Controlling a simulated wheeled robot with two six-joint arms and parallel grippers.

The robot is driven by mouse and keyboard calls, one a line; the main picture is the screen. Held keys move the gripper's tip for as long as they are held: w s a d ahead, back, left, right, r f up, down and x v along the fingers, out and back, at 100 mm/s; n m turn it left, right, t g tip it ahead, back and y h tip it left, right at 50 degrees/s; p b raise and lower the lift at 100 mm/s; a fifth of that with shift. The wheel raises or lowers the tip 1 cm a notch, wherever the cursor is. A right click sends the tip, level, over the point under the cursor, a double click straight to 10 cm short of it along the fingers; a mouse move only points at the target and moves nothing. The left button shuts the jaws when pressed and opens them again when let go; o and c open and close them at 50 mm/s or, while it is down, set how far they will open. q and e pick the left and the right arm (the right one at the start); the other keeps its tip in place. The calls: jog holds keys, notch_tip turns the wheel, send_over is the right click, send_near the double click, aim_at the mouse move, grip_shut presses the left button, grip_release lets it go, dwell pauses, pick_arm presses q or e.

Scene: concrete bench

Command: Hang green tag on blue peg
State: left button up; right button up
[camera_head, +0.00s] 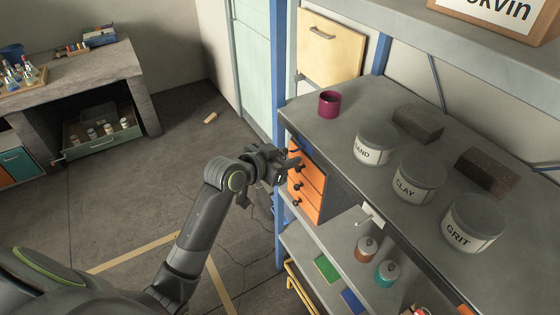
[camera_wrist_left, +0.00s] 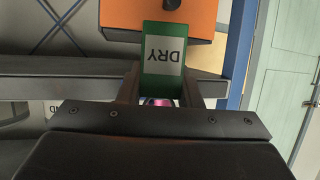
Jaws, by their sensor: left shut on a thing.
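A green tag (camera_wrist_left: 152,68) with a white label reading DRY, upside down in the left wrist view, sits between the fingers of my left gripper (camera_wrist_left: 163,82). The gripper is shut on it. In the head view my left gripper (camera_head: 290,166) is beside the orange drawers (camera_head: 309,180), under the bench top's left end. I cannot make out the tag there. In the left wrist view an orange drawer front (camera_wrist_left: 128,14) with a dark knob shows beyond the tag. I cannot make out a blue peg in either view. My right gripper is out of view.
A maroon cup (camera_head: 329,107) and tubs labelled SAND (camera_head: 375,147), CLAY (camera_head: 420,184) and GRIT (camera_head: 472,227) stand on the grey bench top. A blue post (camera_head: 279,75) rises at its left end. Bottles stand on the shelf below. The floor left of the bench is mostly clear.

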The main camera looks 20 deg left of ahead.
pick_arm(q)
jog(key=w+d, duration=0.1)
jog(key=w+d+f+b, duration=0.1)
jog(key=w+d, duration=0.1)
jog(key=shift+w, duration=0.3)
dwell(0.3)
dwell(0.6)
jog(key=o, duration=1)
